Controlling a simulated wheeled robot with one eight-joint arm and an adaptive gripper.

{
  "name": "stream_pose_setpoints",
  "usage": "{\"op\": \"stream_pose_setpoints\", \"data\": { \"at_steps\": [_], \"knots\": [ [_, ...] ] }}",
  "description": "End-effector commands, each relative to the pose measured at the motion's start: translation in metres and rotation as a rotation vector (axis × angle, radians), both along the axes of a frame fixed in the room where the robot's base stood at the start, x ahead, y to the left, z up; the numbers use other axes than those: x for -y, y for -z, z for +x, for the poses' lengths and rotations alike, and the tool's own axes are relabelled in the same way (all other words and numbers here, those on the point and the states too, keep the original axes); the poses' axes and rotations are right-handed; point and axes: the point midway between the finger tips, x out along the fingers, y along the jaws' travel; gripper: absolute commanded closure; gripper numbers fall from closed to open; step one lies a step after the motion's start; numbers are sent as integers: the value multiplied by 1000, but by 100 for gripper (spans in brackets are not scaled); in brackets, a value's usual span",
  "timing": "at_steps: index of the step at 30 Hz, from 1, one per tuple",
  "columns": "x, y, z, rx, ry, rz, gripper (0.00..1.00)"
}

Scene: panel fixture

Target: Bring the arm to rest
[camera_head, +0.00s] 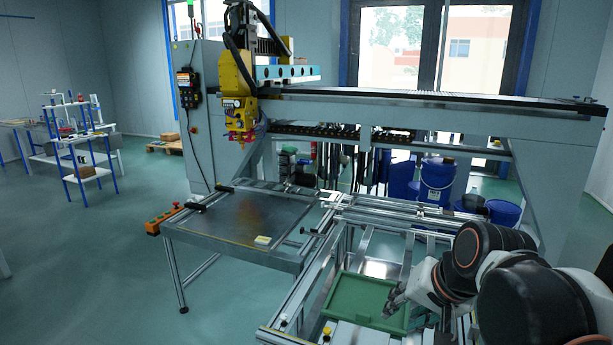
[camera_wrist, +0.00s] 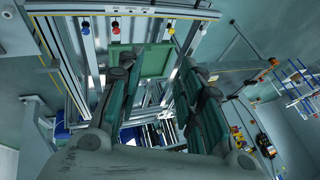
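My gripper (camera_head: 396,300) is at the lower right in the head view, over the right edge of a green tray. My arm reaches in from the right side of that view. In the wrist view my gripper (camera_wrist: 150,92) has its two dark green fingers spread well apart. Nothing is between them, so it is open and empty. The green tray (camera_head: 345,312) lies inside the metal frame below. It also shows beyond the fingertips in the wrist view (camera_wrist: 157,62).
A metal-topped table (camera_head: 250,215) stands left of the frame. A gantry beam (camera_head: 400,110) with a yellow tool head (camera_head: 236,90) spans behind. Blue buckets (camera_head: 437,180) stand under the beam. A shelf unit (camera_head: 80,140) is far left. The floor at lower left is clear.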

Motion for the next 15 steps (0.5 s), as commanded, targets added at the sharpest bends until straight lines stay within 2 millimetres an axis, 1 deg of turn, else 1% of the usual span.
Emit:
{"op": "stream_pose_setpoints", "data": {
  "at_steps": [1,3,9,12,15],
  "knots": [
    [0,1,-13,16,-30,-36,66],
    [2,3,-28,36,-74,-91,66],
    [9,12,-68,92,-198,-246,66],
    [12,18,-84,113,-253,-313,66],
    [15,22,-94,129,-291,-362,66]
  ]
}}
